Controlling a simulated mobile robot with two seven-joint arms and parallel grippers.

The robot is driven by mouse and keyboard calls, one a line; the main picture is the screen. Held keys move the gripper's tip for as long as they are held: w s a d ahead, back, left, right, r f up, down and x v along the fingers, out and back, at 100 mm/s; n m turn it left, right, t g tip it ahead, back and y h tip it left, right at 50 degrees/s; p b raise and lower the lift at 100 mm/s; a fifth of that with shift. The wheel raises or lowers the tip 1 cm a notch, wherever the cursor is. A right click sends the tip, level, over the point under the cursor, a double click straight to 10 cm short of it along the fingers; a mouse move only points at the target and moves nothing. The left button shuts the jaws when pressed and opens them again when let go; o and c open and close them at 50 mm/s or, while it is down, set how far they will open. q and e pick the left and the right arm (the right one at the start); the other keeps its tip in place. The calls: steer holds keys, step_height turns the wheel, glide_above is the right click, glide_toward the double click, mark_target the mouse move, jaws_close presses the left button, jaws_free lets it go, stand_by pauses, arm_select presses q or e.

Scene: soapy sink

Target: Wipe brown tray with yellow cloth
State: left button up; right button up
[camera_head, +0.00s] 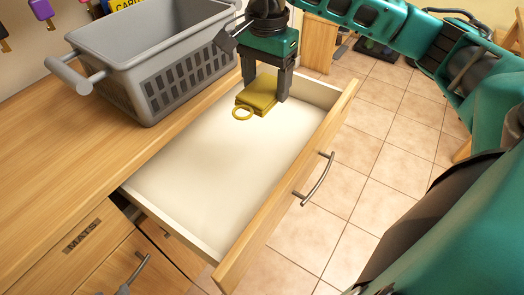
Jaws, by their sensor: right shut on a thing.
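I cannot tell whether the cloth touches the drawer floor. No brown tray can be made out. My left gripper is not in view.
A grey basket (150,55) stands on the wooden counter (40,130) left of the drawer. The drawer front has a metal handle (318,180). Beyond it lies a bare tiled floor (360,150). The rest of the drawer is empty.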

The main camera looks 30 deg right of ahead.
mark_target(265, 156)
step_height(265, 156, down, 19)
steer(key=shift+f+b, duration=0.15)
steer(key=shift+b, duration=0.75)
steer(key=shift+f, duration=0.15)
steer(key=o, duration=1)
step_height(265, 156, up, 13)
steer(key=p, duration=0.1)
steer(key=shift+d, duration=0.3)
